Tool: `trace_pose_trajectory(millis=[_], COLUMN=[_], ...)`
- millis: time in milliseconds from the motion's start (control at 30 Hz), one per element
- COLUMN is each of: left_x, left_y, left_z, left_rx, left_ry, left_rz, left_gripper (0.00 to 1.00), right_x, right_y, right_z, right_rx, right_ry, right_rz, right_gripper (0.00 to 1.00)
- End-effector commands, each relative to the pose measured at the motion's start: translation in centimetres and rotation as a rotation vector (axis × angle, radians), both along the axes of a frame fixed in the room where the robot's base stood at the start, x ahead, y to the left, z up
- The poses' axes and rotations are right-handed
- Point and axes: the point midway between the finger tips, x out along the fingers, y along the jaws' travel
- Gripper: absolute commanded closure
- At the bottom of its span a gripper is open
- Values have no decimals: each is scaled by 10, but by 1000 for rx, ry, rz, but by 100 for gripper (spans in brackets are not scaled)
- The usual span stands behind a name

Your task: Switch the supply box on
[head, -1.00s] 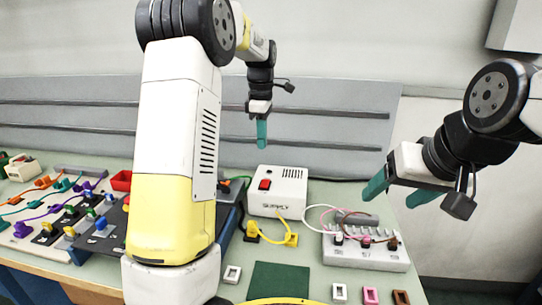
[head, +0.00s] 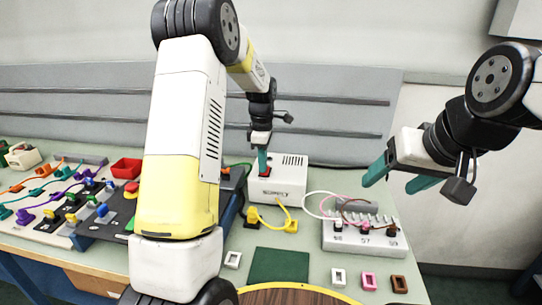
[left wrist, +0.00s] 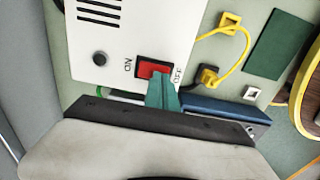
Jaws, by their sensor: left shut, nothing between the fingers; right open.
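The supply box (head: 288,186) is a white box with vent slots on the green table, at the middle of the head view. Its red rocker switch (left wrist: 153,69) lies between the printed words ON and OFF in the left wrist view. My left gripper (head: 262,164) is shut and empty, pointing down over the switch. In the left wrist view its teal fingertips (left wrist: 161,85) are at the OFF-side edge of the switch and cover part of it; I cannot tell whether they touch. My right gripper (head: 396,180) is open and empty, in the air at the right.
A yellow cable (head: 277,223) lies in front of the box. A white socket block (head: 347,240) with cables stands to the right. A dark panel (head: 105,222) with a red button and a red tray (head: 126,168) are at the left. A green mat (head: 279,265) lies in front.

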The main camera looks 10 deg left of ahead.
Motion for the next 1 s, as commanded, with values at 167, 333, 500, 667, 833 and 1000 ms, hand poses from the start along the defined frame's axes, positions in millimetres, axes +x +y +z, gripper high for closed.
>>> trace_pose_trajectory(millis=[167,333,500,667,833,1000], left_x=[0,-4,-5,-4,4,12], left_y=[0,0,0,0,0,0], left_z=[0,-9,-11,-12,-11,-8], left_rx=[0,1,1,1,1,1], left_ry=[0,2,8,11,10,4], left_rz=[0,-1,-1,0,0,0], left_gripper=[100,100,100,100,100,100], right_x=[0,0,0,0,0,0], right_y=[0,0,0,0,0,0], right_z=[0,0,0,0,0,0], right_rx=[0,0,0,0,0,0], right_ry=[0,0,0,0,0,0], right_rz=[0,0,0,0,0,0], right_gripper=[31,31,31,31,31,31])
